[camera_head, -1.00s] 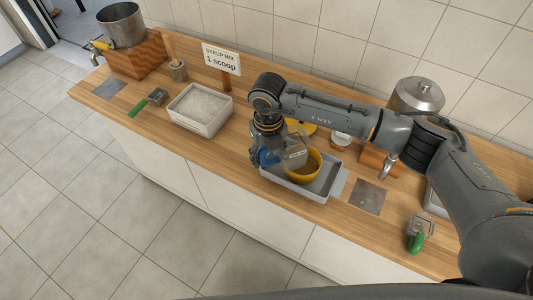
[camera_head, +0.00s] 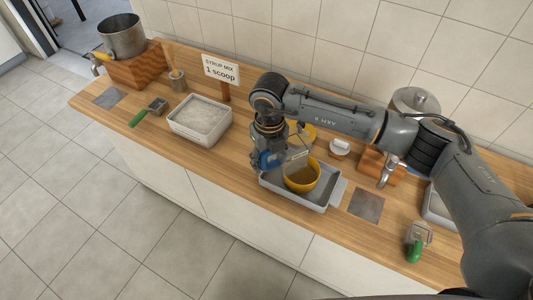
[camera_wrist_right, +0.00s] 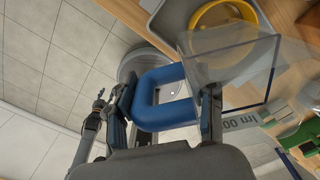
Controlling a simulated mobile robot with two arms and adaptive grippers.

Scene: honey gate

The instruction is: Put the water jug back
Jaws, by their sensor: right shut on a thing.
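The water jug (camera_head: 297,152) is a clear box-like jug with a blue handle. My right gripper (camera_head: 268,160) is shut on that handle and holds the jug above the back left rim of a yellow bowl (camera_head: 318,182). In the right wrist view the blue handle (camera_wrist_right: 160,97) lies between the fingers, and the clear jug wall (camera_wrist_right: 225,55) overlaps the bowl. The jug looks tilted there; I cannot tell its contents. The bowl holds something brown and sits in a grey tray (camera_head: 320,204). A small, distant arm shows in the wrist view, perhaps my left gripper (camera_wrist_right: 98,104).
A white tub (camera_head: 197,125), a green-handled scoop (camera_head: 148,112) and a pot on a wooden block (camera_head: 137,70) stand left. Right are a lidded pot (camera_head: 412,101), a tap (camera_head: 387,172), a grey plate (camera_head: 366,205) and a green-handled tool (camera_head: 415,248). Counter left of the tray is clear.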

